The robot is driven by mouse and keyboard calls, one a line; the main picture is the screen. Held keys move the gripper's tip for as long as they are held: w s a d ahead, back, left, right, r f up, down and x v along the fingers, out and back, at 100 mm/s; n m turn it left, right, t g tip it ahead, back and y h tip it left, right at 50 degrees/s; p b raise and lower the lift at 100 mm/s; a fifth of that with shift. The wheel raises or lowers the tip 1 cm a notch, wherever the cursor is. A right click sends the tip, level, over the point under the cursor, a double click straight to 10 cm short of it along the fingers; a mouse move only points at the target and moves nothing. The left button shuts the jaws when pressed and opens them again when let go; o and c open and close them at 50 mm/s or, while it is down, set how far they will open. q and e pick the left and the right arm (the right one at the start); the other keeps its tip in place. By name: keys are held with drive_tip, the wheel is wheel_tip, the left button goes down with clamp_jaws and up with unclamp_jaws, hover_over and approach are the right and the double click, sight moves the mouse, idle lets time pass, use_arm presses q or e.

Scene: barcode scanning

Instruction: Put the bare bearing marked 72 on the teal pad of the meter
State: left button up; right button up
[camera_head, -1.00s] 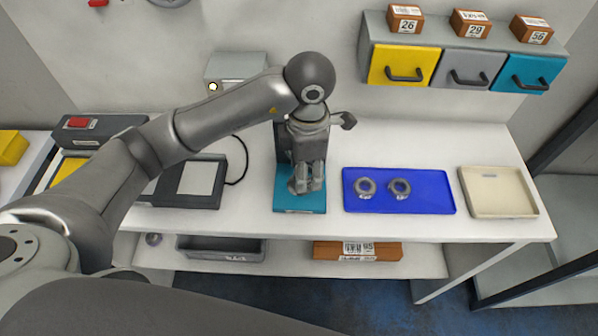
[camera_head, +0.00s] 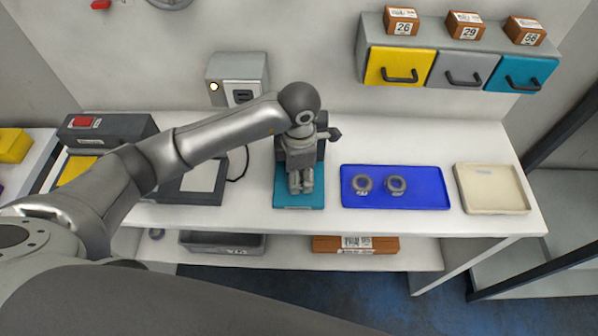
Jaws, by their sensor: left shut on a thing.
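The teal pad (camera_head: 314,201) lies on the white table, left of the blue tray, with a dark upright part of the meter (camera_head: 321,150) behind it. My left gripper (camera_head: 300,190) points down over the pad's middle. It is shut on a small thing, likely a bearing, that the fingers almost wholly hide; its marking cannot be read. I cannot tell whether that thing touches the pad. Two grey ring bearings (camera_head: 362,184) (camera_head: 396,185) lie on the blue tray, their marks too small to read. My right gripper is not in view.
An empty cream tray (camera_head: 492,207) sits at the table's right end. A dark flat device (camera_head: 190,190) and a red-buttoned unit (camera_head: 105,130) stand left. A grey box (camera_head: 238,78) is behind. Brown numbered boxes (camera_head: 401,21) top the drawers. A grey bin (camera_head: 222,242) sits below.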

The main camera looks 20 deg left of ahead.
use_arm(q)
drive_tip(key=o, duration=1.1)
drive_tip(key=shift+r+p, duration=0.2)
drive_tip(key=shift+p, duration=0.15)
drive_tip(key=shift+w+r+b, duration=0.1)
drive_tip(key=shift+r+b, duration=1.5)
drive_tip(key=shift+r, duration=4.35)
